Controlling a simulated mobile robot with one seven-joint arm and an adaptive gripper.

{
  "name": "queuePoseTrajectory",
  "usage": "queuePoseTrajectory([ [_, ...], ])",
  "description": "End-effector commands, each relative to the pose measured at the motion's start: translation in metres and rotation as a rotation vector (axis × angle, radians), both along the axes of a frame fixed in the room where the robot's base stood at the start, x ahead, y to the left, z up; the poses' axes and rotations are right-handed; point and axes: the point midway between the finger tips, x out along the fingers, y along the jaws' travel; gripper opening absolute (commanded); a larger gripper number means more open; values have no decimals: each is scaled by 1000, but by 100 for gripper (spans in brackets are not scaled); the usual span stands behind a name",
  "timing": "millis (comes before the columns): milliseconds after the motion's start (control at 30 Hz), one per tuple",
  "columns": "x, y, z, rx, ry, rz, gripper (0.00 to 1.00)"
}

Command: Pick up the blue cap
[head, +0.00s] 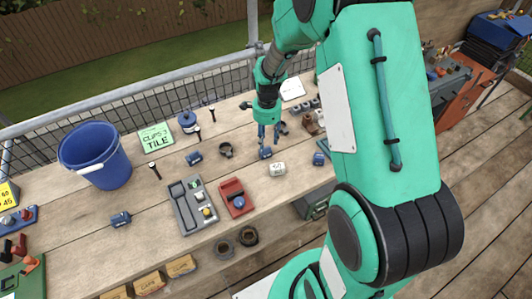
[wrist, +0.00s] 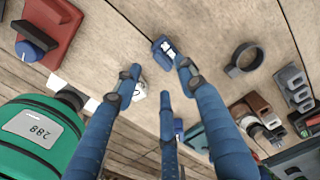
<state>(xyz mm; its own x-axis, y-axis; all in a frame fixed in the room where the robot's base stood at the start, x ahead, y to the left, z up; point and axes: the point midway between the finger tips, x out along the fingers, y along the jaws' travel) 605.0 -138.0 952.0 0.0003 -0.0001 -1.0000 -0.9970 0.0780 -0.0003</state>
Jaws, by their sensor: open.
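Several small blue pieces that look like caps lie apart on the bench. One blue cap (head: 265,153) is directly below my gripper (head: 268,139) in the head view. In the wrist view a blue cap (wrist: 160,48) with white marks lies just past the fingertips of my gripper (wrist: 158,76), close to the right finger. The three blue fingers are spread, with nothing held between them. Whether a finger touches the cap cannot be told. Other blue pieces lie to the left (head: 195,158), to the right (head: 319,159) and near the front left (head: 121,219).
A white piece (head: 278,169) lies close beside the cap, partly hidden by a finger in the wrist view. A dark ring (head: 226,150) and a red tray (head: 236,210) are nearby. A grey tray (head: 185,217) and blue bucket (head: 95,160) stand left. Railing (head: 150,104) runs behind.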

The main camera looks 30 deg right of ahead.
Motion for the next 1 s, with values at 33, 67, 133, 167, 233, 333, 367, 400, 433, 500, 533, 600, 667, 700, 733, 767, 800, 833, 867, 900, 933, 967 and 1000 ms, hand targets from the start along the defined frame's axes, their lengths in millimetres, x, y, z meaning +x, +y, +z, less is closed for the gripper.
queuePoseTrajectory([
  [33, 0, 0, 0, 0, 0, 0, 41],
  [67, 0, 0, 0, 0, 0, 0, 41],
  [133, 0, 0, 0, 0, 0, 0, 41],
  [167, 0, 0, 0, 0, 0, 0, 41],
  [233, 0, 0, -1, 0, 0, 0, 41],
  [333, 0, 0, -5, 0, 1, 0, 41],
  [367, 0, 0, -8, 0, 1, 0, 41],
  [400, 0, 0, -11, 0, 1, 0, 41],
  [433, 0, 0, -15, 0, 2, 0, 41],
  [500, 0, 0, -23, 0, 3, 0, 41],
  [533, 0, 0, -27, 0, 3, 0, 41],
  [600, 0, 0, -36, 0, 2, 0, 41],
  [667, 0, 0, -42, 0, 2, 0, 41],
  [700, 0, 0, -45, 0, 2, 0, 41],
  [733, 0, 0, -47, 0, 1, 0, 41],
  [767, 0, 0, -49, 0, 1, 0, 41],
  [800, 1, 0, -50, 0, 0, 0, 41],
  [833, 1, 0, -51, 0, 0, 0, 41],
  [867, 1, 0, -51, 0, 0, 0, 41],
  [900, 1, 0, -52, 0, -1, 0, 41],
  [933, 1, 0, -52, 0, -1, 0, 41],
  [967, 1, 0, -52, 0, -1, 0, 41],
  [1000, 1, 0, -51, 0, 0, 0, 41],
])
